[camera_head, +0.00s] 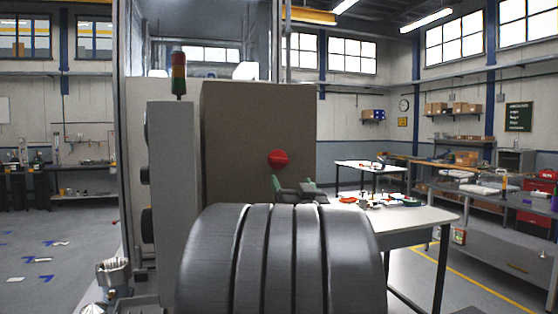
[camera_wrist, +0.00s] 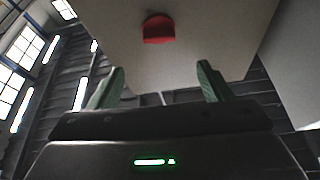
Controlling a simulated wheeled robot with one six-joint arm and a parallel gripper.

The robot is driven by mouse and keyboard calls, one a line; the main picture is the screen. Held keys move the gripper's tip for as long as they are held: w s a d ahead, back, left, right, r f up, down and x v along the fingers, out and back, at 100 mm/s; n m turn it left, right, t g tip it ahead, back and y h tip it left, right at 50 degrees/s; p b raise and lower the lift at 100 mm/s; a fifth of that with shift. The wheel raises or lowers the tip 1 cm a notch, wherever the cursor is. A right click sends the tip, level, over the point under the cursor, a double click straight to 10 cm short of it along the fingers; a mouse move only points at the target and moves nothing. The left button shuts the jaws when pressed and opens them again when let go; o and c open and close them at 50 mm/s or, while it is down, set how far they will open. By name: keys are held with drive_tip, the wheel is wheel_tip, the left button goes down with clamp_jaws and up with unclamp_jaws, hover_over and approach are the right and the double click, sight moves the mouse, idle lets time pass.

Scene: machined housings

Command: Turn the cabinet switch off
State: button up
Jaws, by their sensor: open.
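The cabinet (camera_head: 238,130) is a grey-brown box in the middle of the head view. Its red round switch (camera_head: 278,158) sits on the face toward me, near the right side. The switch's handle position is hard to read. In the wrist view the red switch (camera_wrist: 158,29) shows at the top centre on the pale cabinet face (camera_wrist: 210,40). My gripper (camera_wrist: 160,82) has its two green fingers spread apart with nothing between them. The switch lies beyond the fingertips, apart from them. In the head view my gripper (camera_head: 288,184) is just below the switch, partly hidden by my arm.
A white table (camera_head: 420,214) with small coloured parts stands right of the cabinet. A grey panel with a red-green signal light (camera_head: 179,73) stands at the cabinet's left. A metal part (camera_head: 113,272) is at the lower left.

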sight(281, 160)
drive_tip(key=p+x, duration=0.3)
drive_tip(key=x, duration=0.9)
drive_tip(key=shift+w, duration=0.1)
